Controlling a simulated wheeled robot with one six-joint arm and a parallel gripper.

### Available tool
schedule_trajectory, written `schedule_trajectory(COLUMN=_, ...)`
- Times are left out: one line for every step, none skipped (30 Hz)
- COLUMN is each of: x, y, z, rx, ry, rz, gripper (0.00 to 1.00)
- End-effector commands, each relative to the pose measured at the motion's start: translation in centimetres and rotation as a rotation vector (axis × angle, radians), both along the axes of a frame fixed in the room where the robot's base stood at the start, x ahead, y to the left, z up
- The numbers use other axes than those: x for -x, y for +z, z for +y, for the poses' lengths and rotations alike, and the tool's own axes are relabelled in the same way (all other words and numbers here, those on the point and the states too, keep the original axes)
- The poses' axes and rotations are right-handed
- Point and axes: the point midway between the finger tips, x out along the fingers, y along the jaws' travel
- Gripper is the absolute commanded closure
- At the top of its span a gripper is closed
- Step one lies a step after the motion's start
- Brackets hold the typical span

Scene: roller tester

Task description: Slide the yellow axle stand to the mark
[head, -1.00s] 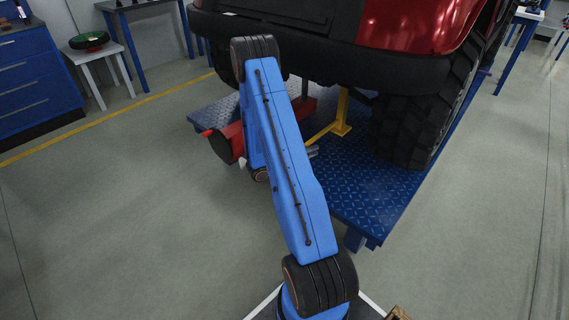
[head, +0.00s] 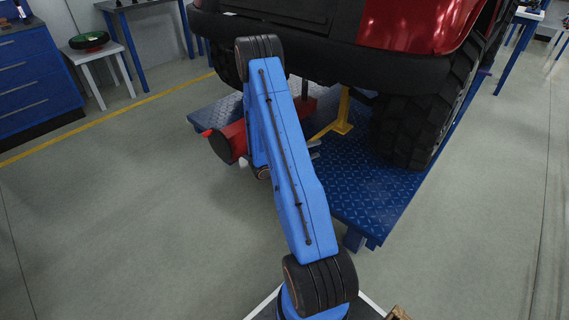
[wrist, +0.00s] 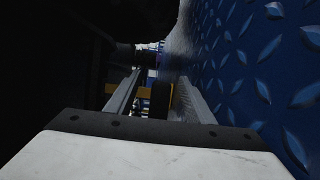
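The yellow axle stand (head: 343,120) stands on the blue tread-plate platform under the red vehicle, left of the near tyre. Its yellow leg reaches left toward my arm. My gripper (head: 315,149) is mostly hidden behind my blue arm in the head view, low over the platform and in front of the stand. In the wrist view my gripper (wrist: 160,82) has its two grey fingers apart, with yellow parts of the axle stand (wrist: 145,92) and a dark rounded shape showing between and beyond them. I cannot tell whether the fingers touch the stand. The mark is not visible.
The blue platform (head: 365,190) has open plate in front and right of the stand. The tyre (head: 410,130) and dark bumper (head: 320,55) bound the space right and above. A red unit with a dark round end (head: 228,143) sits at the platform's left edge.

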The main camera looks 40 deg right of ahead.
Motion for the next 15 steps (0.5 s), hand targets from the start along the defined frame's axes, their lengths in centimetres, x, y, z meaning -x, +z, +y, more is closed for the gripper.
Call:
schedule_trajectory(x=0.0, y=0.0, z=0.0, rx=0.0, ry=0.0, rz=0.0, gripper=0.52)
schedule_trajectory(x=0.0, y=0.0, z=0.0, rx=0.0, ry=0.0, rz=0.0, gripper=0.52)
schedule_trajectory(x=0.0, y=0.0, z=0.1, rx=0.0, ry=0.0, rz=0.0, gripper=0.52)
schedule_trajectory(x=-0.1, y=0.0, z=0.2, rx=0.0, ry=0.001, rz=0.0, gripper=0.52)
schedule_trajectory(x=-0.1, y=0.0, z=0.4, rx=0.0, ry=0.001, rz=0.0, gripper=0.52)
schedule_trajectory(x=-0.2, y=0.0, z=0.6, rx=0.0, ry=0.001, rz=0.0, gripper=0.52)
schedule_trajectory(x=-0.3, y=0.0, z=0.8, rx=0.0, ry=0.001, rz=0.0, gripper=0.52)
schedule_trajectory(x=-0.4, y=0.0, z=1.0, rx=0.0, ry=0.001, rz=0.0, gripper=0.52)
schedule_trajectory(x=-0.4, y=0.0, z=1.3, rx=0.0, ry=0.001, rz=0.0, gripper=0.52)
schedule_trajectory(x=-0.5, y=0.0, z=1.4, rx=0.0, ry=0.001, rz=0.0, gripper=0.52)
schedule_trajectory(x=-0.5, y=0.0, z=1.6, rx=0.0, ry=0.001, rz=0.0, gripper=0.52)
schedule_trajectory(x=-0.6, y=0.0, z=1.8, rx=0.0, ry=0.001, rz=0.0, gripper=0.52)
schedule_trajectory(x=-0.7, y=0.0, z=2.0, rx=0.0, ry=0.001, rz=0.001, gripper=0.52)
schedule_trajectory(x=-0.8, y=0.0, z=2.2, rx=0.0, ry=0.001, rz=0.0, gripper=0.52)
schedule_trajectory(x=-0.8, y=0.0, z=2.5, rx=0.0, ry=0.001, rz=0.001, gripper=0.52)
